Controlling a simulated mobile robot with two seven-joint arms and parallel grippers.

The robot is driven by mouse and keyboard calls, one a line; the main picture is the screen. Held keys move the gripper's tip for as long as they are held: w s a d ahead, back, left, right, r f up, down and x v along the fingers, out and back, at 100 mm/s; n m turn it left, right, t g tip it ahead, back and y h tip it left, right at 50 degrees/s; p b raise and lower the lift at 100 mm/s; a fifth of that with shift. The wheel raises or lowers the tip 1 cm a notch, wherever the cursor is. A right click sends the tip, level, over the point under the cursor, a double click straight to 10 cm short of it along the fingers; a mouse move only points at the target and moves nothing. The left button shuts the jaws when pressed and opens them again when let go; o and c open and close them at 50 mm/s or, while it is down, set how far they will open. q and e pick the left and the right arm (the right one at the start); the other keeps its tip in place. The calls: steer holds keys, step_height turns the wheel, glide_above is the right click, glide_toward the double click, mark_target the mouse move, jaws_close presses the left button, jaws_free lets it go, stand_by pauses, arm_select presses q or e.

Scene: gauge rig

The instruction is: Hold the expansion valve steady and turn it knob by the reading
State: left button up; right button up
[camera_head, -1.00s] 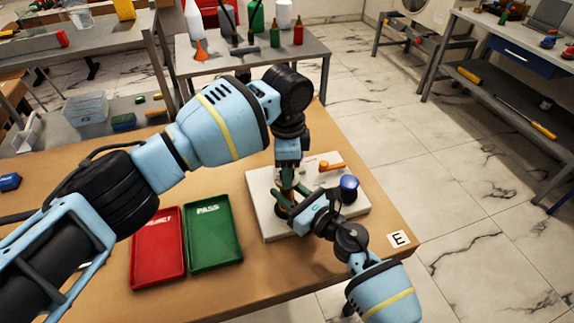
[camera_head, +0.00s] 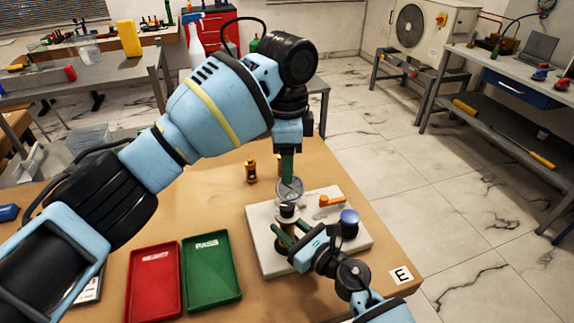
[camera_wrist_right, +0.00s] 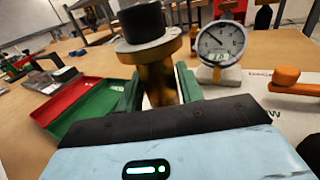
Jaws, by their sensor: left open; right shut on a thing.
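The expansion valve, a brass body (camera_wrist_right: 158,82) with a dark round knob (camera_wrist_right: 143,24), stands upright on a white board (camera_head: 264,250). The knob also shows in the head view (camera_head: 287,211). My right gripper (camera_head: 286,238) is shut on the brass body, a green finger on each side in the right wrist view (camera_wrist_right: 160,92). My left gripper (camera_head: 287,168) is open above and behind the knob, apart from it; one finger hides the other. A round white-faced gauge (camera_wrist_right: 221,43) stands behind the valve; its needle points up-left.
An orange lever (camera_head: 329,201) and a blue knob (camera_head: 349,219) are on the board's right side. Red (camera_head: 153,290) and green PASS (camera_head: 211,273) trays lie left. Another brass valve (camera_head: 251,172) stands at the table's back. The table between trays and back edge is mostly clear.

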steer(key=o, duration=1.2)
steer(key=v, duration=1.2)
